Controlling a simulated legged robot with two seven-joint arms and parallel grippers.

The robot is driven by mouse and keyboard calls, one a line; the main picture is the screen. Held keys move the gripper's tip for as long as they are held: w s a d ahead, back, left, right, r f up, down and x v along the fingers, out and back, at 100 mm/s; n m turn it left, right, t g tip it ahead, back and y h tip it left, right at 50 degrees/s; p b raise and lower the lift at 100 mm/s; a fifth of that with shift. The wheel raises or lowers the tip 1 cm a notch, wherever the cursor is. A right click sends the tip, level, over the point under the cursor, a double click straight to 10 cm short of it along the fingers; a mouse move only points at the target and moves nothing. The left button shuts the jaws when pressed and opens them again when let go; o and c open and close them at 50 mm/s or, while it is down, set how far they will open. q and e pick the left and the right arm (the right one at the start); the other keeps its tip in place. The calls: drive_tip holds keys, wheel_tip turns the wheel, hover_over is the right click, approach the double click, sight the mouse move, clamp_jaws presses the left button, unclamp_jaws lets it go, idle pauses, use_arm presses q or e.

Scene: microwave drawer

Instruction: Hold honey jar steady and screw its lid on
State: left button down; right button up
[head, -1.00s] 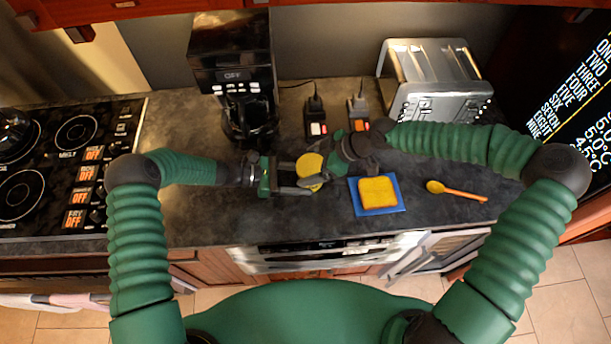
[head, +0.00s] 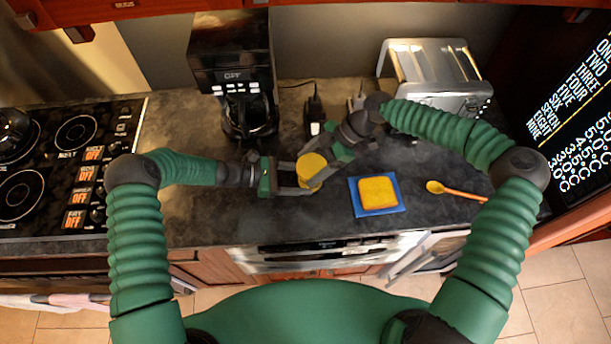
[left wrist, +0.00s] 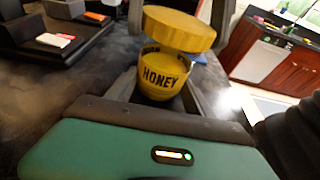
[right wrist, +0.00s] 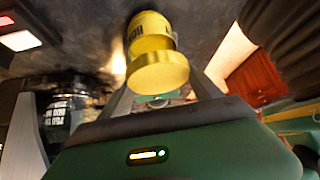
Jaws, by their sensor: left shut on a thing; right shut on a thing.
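The honey jar (left wrist: 163,78), yellow with a dark HONEY label, stands upright between the fingers of my left gripper (head: 306,181), which is shut on it. My right gripper (head: 323,164) reaches in from the upper right and is shut on the lid. In the right wrist view the lid (right wrist: 157,72) lies between its fingers, with the jar (right wrist: 150,30) beyond.
A blue board (head: 364,207) with a bread slice (head: 378,191) lies to the right, then a wooden spoon with a yellow bowl (head: 455,190). A coffee maker (head: 232,65), a toaster (head: 435,72) and small plugged-in devices stand behind. A stove (head: 60,165) is at left.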

drive_tip(key=c, duration=0.4)
drive_tip(key=m+t, duration=0.2)
drive_tip(key=m, duration=0.1)
drive_tip(key=shift+s+m+t, duration=0.2)
drive_tip(key=shift+m+t, duration=0.6)
drive_tip(key=shift+m, duration=0.3)
drive_tip(key=m+t+h, duration=0.1)
drive_tip(key=m, duration=0.1)
drive_tip(key=shift+w+m+t, duration=0.1)
drive_tip(key=shift+m+t, duration=0.2)
drive_tip(key=shift+t, duration=0.1)
drive_tip(key=m+t+h, duration=0.1)
drive_tip(key=m, duration=0.2)
drive_tip(key=shift+a+t, duration=0.2)
drive_tip(key=shift+t, duration=0.2)
drive_tip(key=m+t+h, duration=0.1)
drive_tip(key=m, duration=0.1)
drive_tip(key=shift+m+h, duration=0.3)
drive_tip(key=shift+m, duration=0.1)
drive_tip(key=shift+m+h, duration=0.4)
drive_tip(key=shift+m, duration=0.1)
drive_tip(key=m+h, duration=0.2)
drive_tip(key=m, duration=0.1)
drive_tip(key=shift+d+f+t, duration=0.1)
drive_tip(key=shift+t, duration=0.3)
drive_tip(key=shift+m, duration=0.3)
